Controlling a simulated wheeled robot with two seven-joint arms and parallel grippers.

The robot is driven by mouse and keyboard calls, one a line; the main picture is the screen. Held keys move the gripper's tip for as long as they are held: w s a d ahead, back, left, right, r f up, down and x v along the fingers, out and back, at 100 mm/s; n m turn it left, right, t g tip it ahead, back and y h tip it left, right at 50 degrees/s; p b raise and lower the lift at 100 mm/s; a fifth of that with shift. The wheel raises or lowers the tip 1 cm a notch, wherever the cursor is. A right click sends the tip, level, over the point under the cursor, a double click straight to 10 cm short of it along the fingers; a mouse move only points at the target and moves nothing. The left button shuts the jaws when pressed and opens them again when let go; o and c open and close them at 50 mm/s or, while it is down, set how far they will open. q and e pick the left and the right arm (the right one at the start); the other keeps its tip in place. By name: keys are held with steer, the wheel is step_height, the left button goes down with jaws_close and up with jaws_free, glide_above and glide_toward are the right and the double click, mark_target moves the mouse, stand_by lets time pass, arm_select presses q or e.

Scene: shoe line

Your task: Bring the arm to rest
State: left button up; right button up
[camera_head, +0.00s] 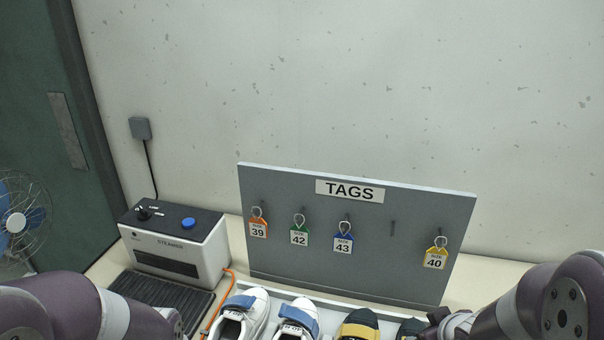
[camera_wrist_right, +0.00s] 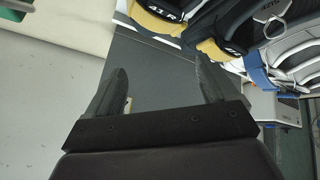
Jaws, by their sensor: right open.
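My right arm (camera_head: 540,305) comes in at the lower right of the head view, its dark gripper mostly low at the frame edge beside a dark shoe. In the right wrist view my right gripper (camera_wrist_right: 160,82) has its two fingers wide apart with nothing between them. A grey panel surface lies beyond the fingers. My left arm (camera_head: 100,312) shows at the lower left of the head view; its gripper is out of sight.
A grey TAGS board (camera_head: 300,255) holds several size tags and one bare hook (camera_head: 392,228). White shoes with blue straps (camera_head: 243,303) and dark shoes with yellow parts (camera_head: 358,325) stand before it. A steamer (camera_head: 175,245) and black mat (camera_head: 160,292) are left. A fan (camera_head: 18,222) is far left.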

steer(key=s+a+f+m+g, duration=0.1)
steer(key=s+a+m+g, duration=0.3)
steer(key=s+a, duration=0.3)
steer(key=shift+s+a+g, duration=0.3)
steer(key=shift+s+g, duration=0.5)
steer(key=shift+s, duration=0.45)
